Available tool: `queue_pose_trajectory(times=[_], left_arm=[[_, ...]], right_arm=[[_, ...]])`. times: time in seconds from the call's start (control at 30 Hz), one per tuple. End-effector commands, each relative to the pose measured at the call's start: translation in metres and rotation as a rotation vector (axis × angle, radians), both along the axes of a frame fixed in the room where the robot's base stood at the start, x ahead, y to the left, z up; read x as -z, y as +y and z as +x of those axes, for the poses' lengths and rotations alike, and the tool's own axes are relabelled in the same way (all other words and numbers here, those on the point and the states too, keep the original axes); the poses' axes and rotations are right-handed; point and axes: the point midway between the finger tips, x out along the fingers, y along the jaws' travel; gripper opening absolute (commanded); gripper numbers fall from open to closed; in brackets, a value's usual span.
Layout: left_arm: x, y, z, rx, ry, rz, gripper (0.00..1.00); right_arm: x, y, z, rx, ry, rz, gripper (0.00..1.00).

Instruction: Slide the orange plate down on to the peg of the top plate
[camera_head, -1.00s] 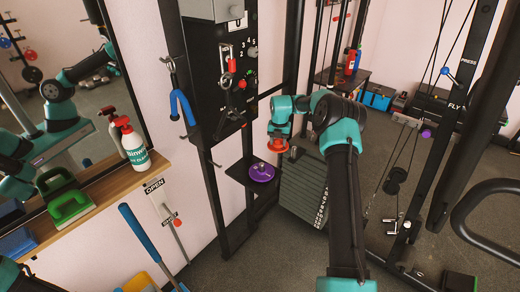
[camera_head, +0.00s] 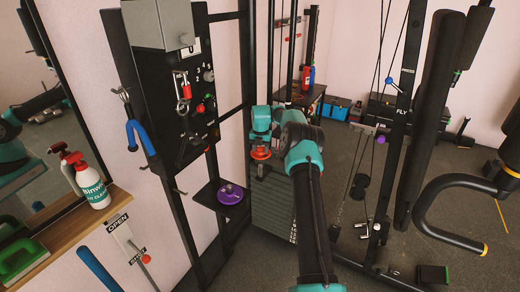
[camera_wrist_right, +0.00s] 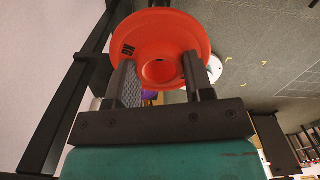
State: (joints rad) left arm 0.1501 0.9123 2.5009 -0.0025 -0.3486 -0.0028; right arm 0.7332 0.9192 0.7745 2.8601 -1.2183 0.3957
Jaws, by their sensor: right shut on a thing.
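The orange plate (camera_head: 261,154) is held level above the dark plate stack (camera_head: 272,205) in the head view. My right gripper (camera_head: 261,147) is shut on it from above. In the right wrist view the orange plate (camera_wrist_right: 138,30) shows its face, its raised hub and central hole, with the two fingers of the gripper (camera_wrist_right: 160,78) on either side of the hub. The peg of the top plate is mostly hidden under the orange plate and gripper, so I cannot tell whether the hole is around it. My left gripper is out of view.
A purple plate (camera_head: 231,194) lies on a small black shelf (camera_head: 207,194) left of the stack. Cables and a padded machine post (camera_head: 430,120) are on the right. A spray bottle (camera_head: 92,180) stands on a wooden ledge.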

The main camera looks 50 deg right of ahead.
Motion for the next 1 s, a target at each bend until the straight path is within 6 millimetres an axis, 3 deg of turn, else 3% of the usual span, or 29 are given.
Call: queue_pose_trajectory(times=[0.4, 1.0], left_arm=[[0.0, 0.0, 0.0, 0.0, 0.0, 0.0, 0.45], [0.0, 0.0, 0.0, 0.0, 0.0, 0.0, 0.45]], right_arm=[[0.023, 0.0, 0.0, 0.0, -0.002, 0.001, 0.05], [0.027, 0.0, 0.0, 0.0, -0.002, 0.001, 0.05]])
